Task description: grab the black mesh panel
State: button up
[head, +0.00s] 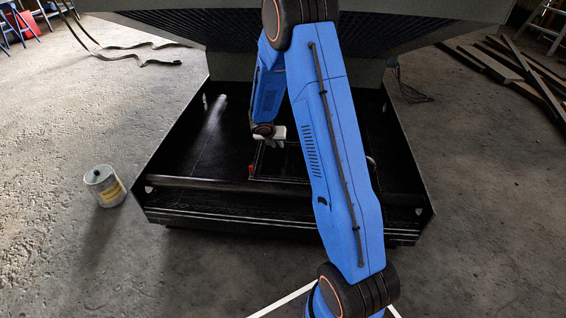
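A dark, thin-framed rectangular panel (279,171), which looks like the black mesh panel, lies inside a black open-fronted enclosure (190,150). Its mesh is too dark to make out, and my blue arm hides its right part. A small red spot shows at its left edge. My gripper (272,144) is small in the head view, at the panel's far edge. I cannot tell whether it touches the panel or whether its fingers are open or shut.
A grey can with a yellow label (105,186) stands on the concrete floor left of the enclosure. Planks (510,68) lie at the right, and a loose strap or cable (120,50) lies at the upper left. A large dark slatted structure overhangs the back.

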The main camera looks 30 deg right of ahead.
send_near(285, 153)
jog(key=x, duration=0.5)
jog(key=shift+s+a+f, duration=0.1)
jog(key=shift+a+f, duration=0.15)
jog(key=shift+a, duration=0.05)
jog(key=shift+x, duration=2.75)
jog(key=shift+d+r, duration=0.1)
jog(key=shift+d, duration=0.05)
grip_shut()
